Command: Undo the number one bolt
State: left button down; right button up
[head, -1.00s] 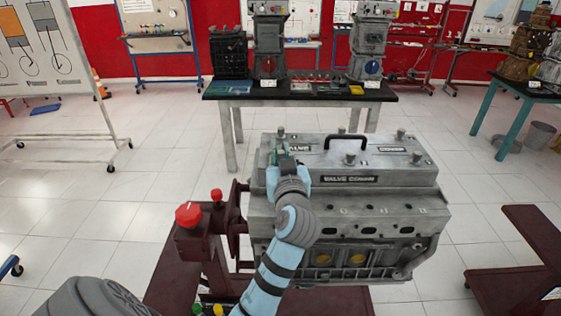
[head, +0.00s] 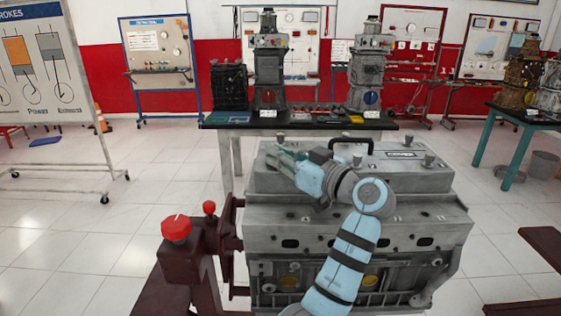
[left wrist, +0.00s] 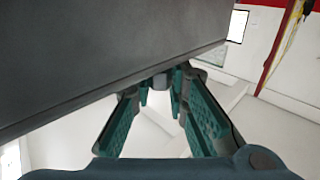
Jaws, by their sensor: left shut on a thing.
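The grey engine's valve cover (head: 400,177) carries several upright bolts. My left gripper (head: 282,160) is at the cover's left end, with the arm crossing the engine's front. In the left wrist view its teal fingers (left wrist: 162,85) close on a small grey piece that looks like a bolt (left wrist: 160,81). The engine's dark side fills that view's upper left. My right gripper is out of view.
A maroon stand with red knobs (head: 176,228) holds the engine at its left. A black handle (head: 350,145) rises from the cover. A black-topped table (head: 310,121) with engine models stands behind.

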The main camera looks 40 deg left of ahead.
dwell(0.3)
pick_arm(q)
jog(key=c, duration=1.5)
grip_release()
jog(key=shift+c, duration=0.2)
notch_tip(320, 180, up, 10)
jog(key=shift+r, duration=0.1)
